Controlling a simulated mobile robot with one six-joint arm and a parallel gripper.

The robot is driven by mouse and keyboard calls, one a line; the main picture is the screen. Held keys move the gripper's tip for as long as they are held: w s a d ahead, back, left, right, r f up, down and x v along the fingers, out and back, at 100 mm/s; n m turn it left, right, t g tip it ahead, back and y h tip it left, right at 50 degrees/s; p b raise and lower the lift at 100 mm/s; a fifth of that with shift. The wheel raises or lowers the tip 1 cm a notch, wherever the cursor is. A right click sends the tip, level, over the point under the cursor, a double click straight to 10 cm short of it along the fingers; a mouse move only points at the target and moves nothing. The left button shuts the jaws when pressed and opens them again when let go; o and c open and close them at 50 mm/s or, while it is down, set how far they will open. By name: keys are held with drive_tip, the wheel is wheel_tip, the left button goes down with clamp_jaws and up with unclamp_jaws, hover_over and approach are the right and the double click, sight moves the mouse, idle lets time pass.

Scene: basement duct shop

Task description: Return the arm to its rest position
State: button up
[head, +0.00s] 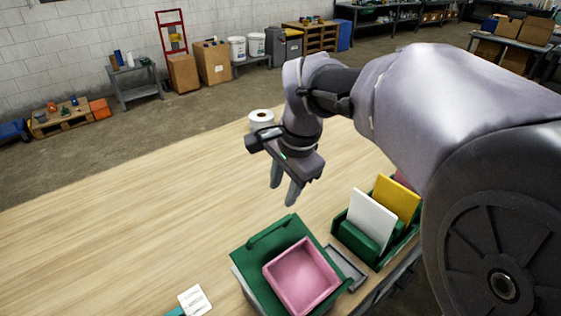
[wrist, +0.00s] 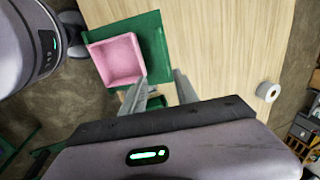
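My gripper (head: 282,190) hangs above the wooden table (head: 130,210), fingers pointing down. Its two fingers stand apart with nothing seen between them; they also show apart in the wrist view (wrist: 160,80). My arm is bent and reaches in from the right in the head view. A pink open tray (head: 302,276) sits on a green-topped box (head: 262,250) below the gripper, nearer the front edge. The pink tray looks empty. In the wrist view, the tray (wrist: 117,60) lies left of the fingers.
A green rack (head: 378,248) holding a white panel (head: 371,219) and a yellow panel (head: 396,200) stands right of the box. A white roll (head: 261,120) stands at the far table edge. A white card (head: 194,300) lies at the front. The table's left side is clear.

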drive_tip(key=shift+r, duration=0.35)
drive_tip(key=s+d+f+n+t+b, duration=0.1)
drive_tip(key=s+d+f+n+b, duration=0.1)
drive_tip(key=s+f+b, duration=0.4)
drive_tip(key=s+d+f+n+t+b, duration=0.2)
drive_tip(key=s+f, duration=0.5)
drive_tip(key=s, duration=0.7)
drive_tip(key=d+n+b, duration=0.1)
drive_tip(key=n+b, duration=0.1)
drive_tip(key=b, duration=0.1)
drive_tip(key=shift+s+d+n+b, duration=0.15)
drive_tip(key=shift+d+n+b, duration=0.1)
drive_tip(key=shift+n+b, duration=0.15)
